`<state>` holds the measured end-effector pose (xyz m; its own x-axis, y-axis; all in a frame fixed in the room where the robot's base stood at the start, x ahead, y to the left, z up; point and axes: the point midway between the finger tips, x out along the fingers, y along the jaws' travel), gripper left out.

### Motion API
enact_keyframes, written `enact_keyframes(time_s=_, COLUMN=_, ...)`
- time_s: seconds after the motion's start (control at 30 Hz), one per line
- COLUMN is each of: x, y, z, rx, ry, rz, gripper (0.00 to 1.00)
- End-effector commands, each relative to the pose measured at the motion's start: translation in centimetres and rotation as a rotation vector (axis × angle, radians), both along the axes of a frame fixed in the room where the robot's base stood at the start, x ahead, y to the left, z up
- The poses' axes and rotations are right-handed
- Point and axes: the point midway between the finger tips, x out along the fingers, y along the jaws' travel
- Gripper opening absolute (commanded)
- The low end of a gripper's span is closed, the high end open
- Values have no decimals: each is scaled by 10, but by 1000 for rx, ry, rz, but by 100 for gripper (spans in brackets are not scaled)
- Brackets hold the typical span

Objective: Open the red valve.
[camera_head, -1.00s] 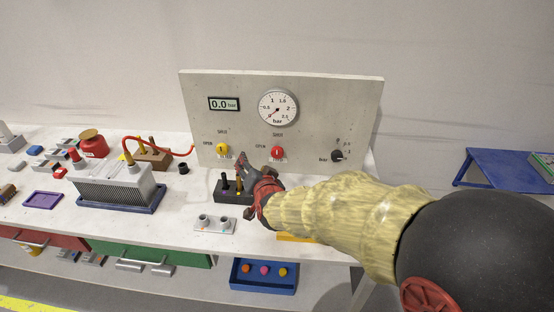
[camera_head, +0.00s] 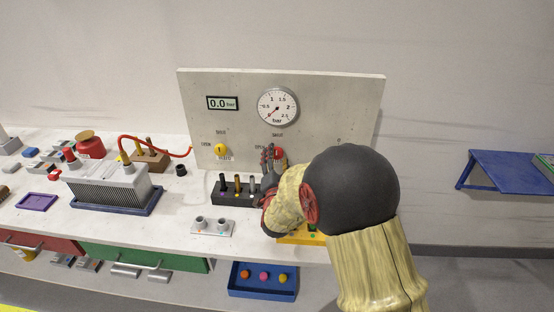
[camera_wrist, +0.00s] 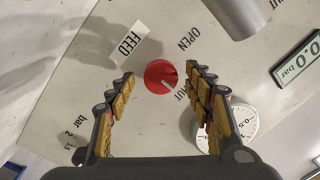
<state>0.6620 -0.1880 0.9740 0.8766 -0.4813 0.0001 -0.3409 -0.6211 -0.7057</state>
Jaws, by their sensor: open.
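The red valve (camera_head: 279,153) is a round knob on the upright grey panel (camera_head: 330,110), below the round gauge. In the wrist view the red valve (camera_wrist: 160,76) shows whole, with a pale mark near its edge on the SHUT side. The words OPEN, SHUT and FEED are printed around it. In the wrist view my gripper (camera_wrist: 160,80) is open, one finger on each side of the valve, with gaps between. Whether the fingertips reach its depth is unclear.
A yellow knob (camera_head: 221,150) sits left on the panel, below a display reading 0.0 bar (camera_head: 222,103). The gauge (camera_head: 278,107) is above. A black holder with upright pieces (camera_head: 236,200) stands on the bench below my gripper. My arm hides the panel's lower right.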

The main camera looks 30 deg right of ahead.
Motion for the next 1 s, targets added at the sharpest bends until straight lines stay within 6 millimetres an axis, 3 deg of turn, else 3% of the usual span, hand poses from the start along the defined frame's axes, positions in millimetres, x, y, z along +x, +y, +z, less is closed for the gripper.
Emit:
enact_keyframes(time_s=0.43, x=12, y=-7, z=1, rx=0, ry=0, rz=0, gripper=52)
enact_keyframes(time_s=1.0, x=11, y=-6, z=0, rx=0, ry=1, rz=1, gripper=20)
